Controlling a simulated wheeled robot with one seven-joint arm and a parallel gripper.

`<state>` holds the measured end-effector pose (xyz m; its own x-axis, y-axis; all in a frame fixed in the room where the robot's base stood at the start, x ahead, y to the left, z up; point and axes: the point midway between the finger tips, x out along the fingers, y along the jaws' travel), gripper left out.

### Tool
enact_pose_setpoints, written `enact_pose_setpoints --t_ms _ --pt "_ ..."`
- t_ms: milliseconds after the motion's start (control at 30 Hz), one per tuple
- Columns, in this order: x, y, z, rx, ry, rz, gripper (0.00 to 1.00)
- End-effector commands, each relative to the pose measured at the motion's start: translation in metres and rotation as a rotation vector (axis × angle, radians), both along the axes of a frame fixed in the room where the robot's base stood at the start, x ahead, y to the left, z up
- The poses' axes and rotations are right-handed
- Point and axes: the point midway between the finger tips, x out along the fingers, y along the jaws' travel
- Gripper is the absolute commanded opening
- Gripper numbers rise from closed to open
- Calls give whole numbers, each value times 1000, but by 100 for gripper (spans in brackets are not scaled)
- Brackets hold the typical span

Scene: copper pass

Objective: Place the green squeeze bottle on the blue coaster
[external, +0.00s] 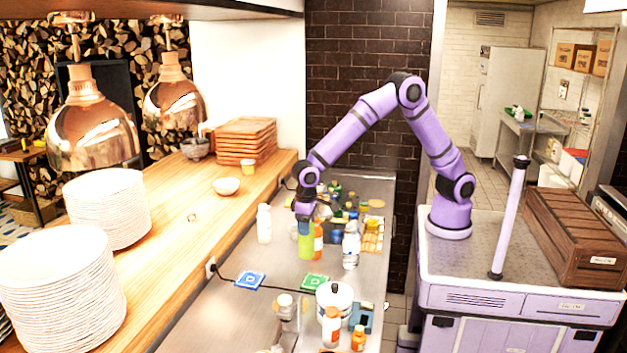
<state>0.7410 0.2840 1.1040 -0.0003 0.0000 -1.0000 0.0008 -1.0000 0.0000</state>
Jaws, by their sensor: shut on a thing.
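My gripper (305,221) points down and is shut on the green squeeze bottle (306,247). The bottle is upright, over the steel counter. I cannot tell whether its base touches the counter. The blue coaster (249,281) lies flat on the counter, nearer the camera and to the left of the bottle. Nothing stands on it. Its middle bears a white mark.
A green coaster (314,282) lies right of the blue one. An orange bottle (318,240) and a clear bottle (351,246) stand close right of the held bottle. A white bottle (264,224) stands left. A lidded pot (334,299) and more bottles crowd the front.

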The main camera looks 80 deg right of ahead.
Motion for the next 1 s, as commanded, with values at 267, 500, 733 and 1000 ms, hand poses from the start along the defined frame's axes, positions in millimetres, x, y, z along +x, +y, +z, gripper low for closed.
enact_pose_setpoints --t_ms 267,500,733,1000 --pt "23 9 -19 1 -2 -1 4" --pt "75 28 -24 0 -1 -1 4" --pt "119 45 -28 1 -1 -1 4" --pt "144 55 -29 0 -1 0 4"
